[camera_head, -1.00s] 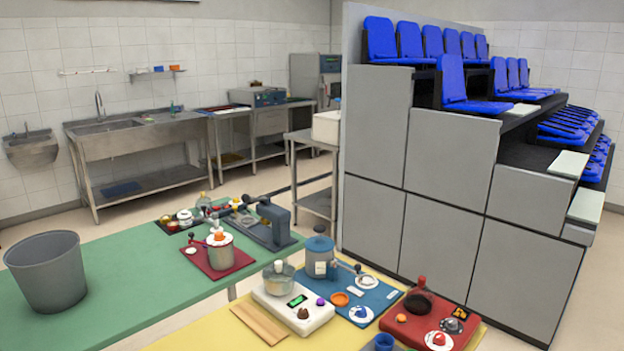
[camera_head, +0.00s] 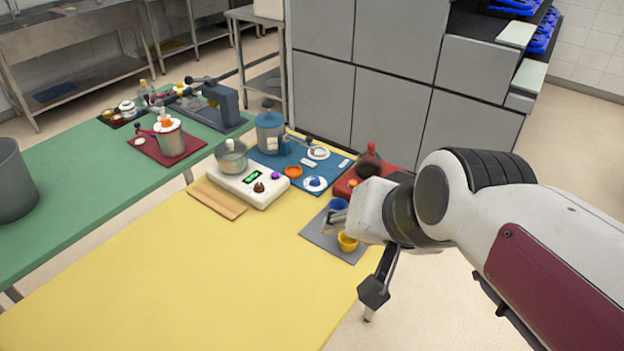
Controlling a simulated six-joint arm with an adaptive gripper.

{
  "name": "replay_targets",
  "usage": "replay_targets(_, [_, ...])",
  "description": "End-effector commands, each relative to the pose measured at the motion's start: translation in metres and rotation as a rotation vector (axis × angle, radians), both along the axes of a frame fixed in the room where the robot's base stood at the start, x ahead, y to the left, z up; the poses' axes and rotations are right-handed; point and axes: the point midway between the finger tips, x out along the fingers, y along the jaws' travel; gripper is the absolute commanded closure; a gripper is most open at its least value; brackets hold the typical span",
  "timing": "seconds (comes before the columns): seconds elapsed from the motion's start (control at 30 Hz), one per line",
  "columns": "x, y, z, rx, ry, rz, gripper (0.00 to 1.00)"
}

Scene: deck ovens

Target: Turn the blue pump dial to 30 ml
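The blue pump is a blue-grey cylinder (camera_head: 270,134) on a blue mat (camera_head: 272,158), with a small arm reaching right to a white dish. A round white dial with a blue knob (camera_head: 315,184) lies at the mat's front right corner. Its marks are too small to read.
A white scale (camera_head: 254,190) with a green display stands left of the dial. An orange dish (camera_head: 293,171) is close to the dial. A yellow cup (camera_head: 347,243) is by my gripper. A red base (camera_head: 346,186) is to the right. The yellow tabletop (camera_head: 200,290) is clear in front.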

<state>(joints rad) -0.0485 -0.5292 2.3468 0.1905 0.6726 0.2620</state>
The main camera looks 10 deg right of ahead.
Motion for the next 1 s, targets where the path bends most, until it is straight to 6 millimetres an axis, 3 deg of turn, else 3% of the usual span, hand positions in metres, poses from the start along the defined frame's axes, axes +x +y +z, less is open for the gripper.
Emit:
replay_targets(0.53, [0.151,0.050,0.047,0.483,-0.108,-0.362,0.61])
replay_targets(1.0, [0.271,0.073,0.057,0.902,-0.161,-0.704,0.61])
